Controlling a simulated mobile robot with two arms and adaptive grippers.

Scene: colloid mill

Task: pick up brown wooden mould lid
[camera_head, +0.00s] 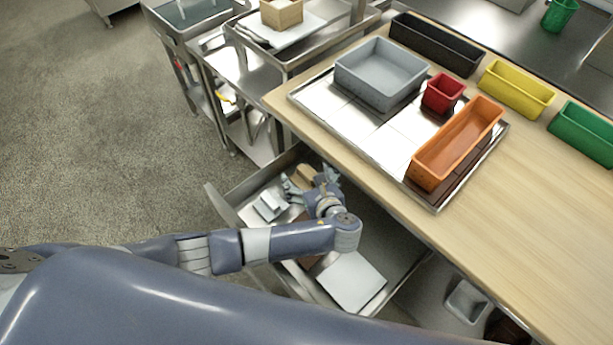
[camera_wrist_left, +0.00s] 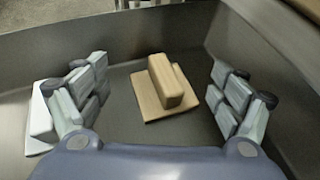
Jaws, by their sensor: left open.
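The brown wooden mould lid (camera_wrist_left: 150,104), a flat square plate with a raised block handle (camera_wrist_left: 172,82), lies on the floor of the open metal drawer. In the left wrist view it sits between and beyond the fingers of my left gripper (camera_wrist_left: 160,95), which is open and empty. In the head view my left gripper (camera_head: 308,184) reaches down into the drawer (camera_head: 224,205), and the wooden lid (camera_head: 306,172) shows only partly behind it. My right gripper is not in view.
A light-grey lid (camera_head: 269,204) lies left of the gripper in the drawer; a flat white plate (camera_head: 351,281) lies nearer. The drawer walls and the wooden tabletop edge (camera_head: 345,155) are close. On the table stands a metal tray (camera_head: 436,205) with grey, red and orange moulds.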

